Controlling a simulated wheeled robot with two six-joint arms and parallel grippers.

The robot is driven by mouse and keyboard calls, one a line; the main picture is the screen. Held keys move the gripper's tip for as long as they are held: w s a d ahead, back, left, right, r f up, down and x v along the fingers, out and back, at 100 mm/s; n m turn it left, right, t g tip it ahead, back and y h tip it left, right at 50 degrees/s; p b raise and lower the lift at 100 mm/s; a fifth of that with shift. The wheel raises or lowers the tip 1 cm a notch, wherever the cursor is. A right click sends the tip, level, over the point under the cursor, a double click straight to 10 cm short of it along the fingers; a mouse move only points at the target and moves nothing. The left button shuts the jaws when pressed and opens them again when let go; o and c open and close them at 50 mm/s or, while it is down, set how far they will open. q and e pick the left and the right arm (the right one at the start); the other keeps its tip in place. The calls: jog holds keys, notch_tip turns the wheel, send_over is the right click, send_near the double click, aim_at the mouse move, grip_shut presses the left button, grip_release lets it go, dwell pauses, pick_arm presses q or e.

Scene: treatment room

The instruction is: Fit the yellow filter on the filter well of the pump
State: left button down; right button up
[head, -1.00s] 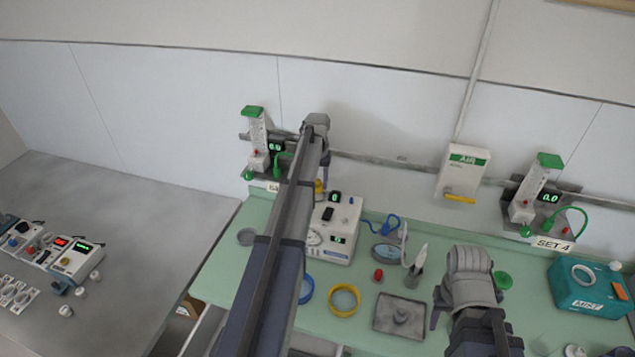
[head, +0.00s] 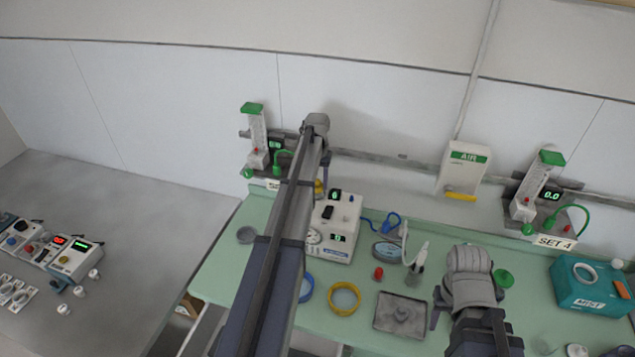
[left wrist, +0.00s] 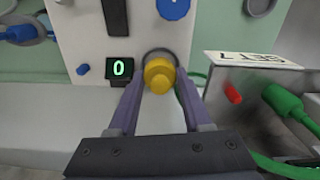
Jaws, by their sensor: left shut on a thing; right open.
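My left gripper (left wrist: 159,90) is shut on the yellow filter (left wrist: 159,74). In the left wrist view the filter is in front of the round grey filter well (left wrist: 152,53) on the white pump (left wrist: 85,40) and overlaps it. I cannot tell whether it touches the well or sits in it. In the head view the pump (head: 343,222) stands on the green bench, and my left arm covers its left side. Only a bit of the yellow filter (head: 319,187) shows beside the arm. My right gripper (head: 466,290) is open over the bench, its fingers mostly hidden.
A yellow ring (head: 344,299), a blue ring (head: 306,289), a grey tray (head: 400,315) and a small red cap (head: 379,273) lie in front of the pump. A teal box (head: 590,287) is at the right. A metal bracket with a label (left wrist: 245,85) is close to the left gripper.

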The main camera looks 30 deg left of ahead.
pick_arm(q)
jog(key=shift+f+b, duration=1)
jog(key=shift+f, duration=0.05)
dwell(0.9)
jog(key=shift+c, duration=1.3)
grip_release()
jog(key=shift+r+p, duration=0.65)
jog(key=shift+p, duration=0.05)
jog(key=shift+d+r+p, duration=0.1)
jog(key=shift+r+p, duration=0.75)
jog(key=shift+r, duration=0.05)
notch_tip(320, 180, up, 4)
jog(key=p, duration=0.4)
